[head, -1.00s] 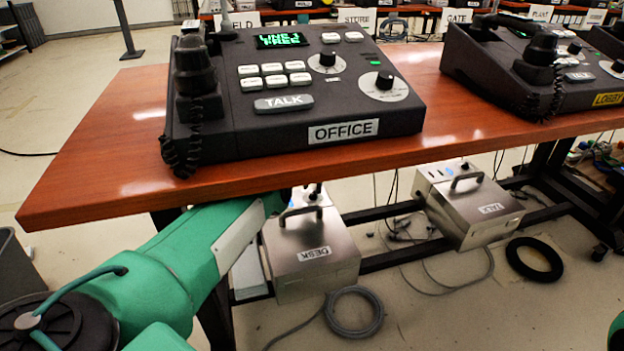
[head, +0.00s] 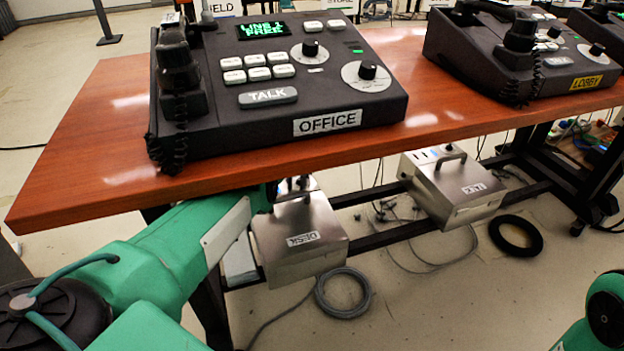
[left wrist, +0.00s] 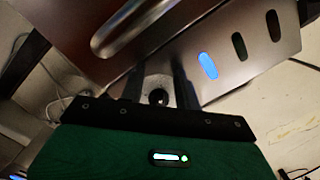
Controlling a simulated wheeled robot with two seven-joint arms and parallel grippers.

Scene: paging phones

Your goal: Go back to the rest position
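My left arm (head: 175,255) reaches in from the left and under the front edge of the wooden table. In the head view its gripper is mostly hidden by the table and the DESK box (head: 302,238). In the left wrist view my left gripper (left wrist: 158,76) has its two dark fingers apart, close to a metal box (left wrist: 240,50) with a handle and a blue-lit slot. A round dark-centred part (left wrist: 158,97) shows between the fingers; I cannot tell whether they touch it. A green part of my right arm (head: 592,318) shows at the lower right; its gripper is out of view.
The wooden table (head: 95,140) overhangs my left arm. It bears the OFFICE phone console (head: 220,120) and the LOBBY console (head: 545,90). A second metal box (head: 455,185) sits on the lower rack. Coiled cable (head: 343,300) and a black ring (head: 516,236) lie on the floor.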

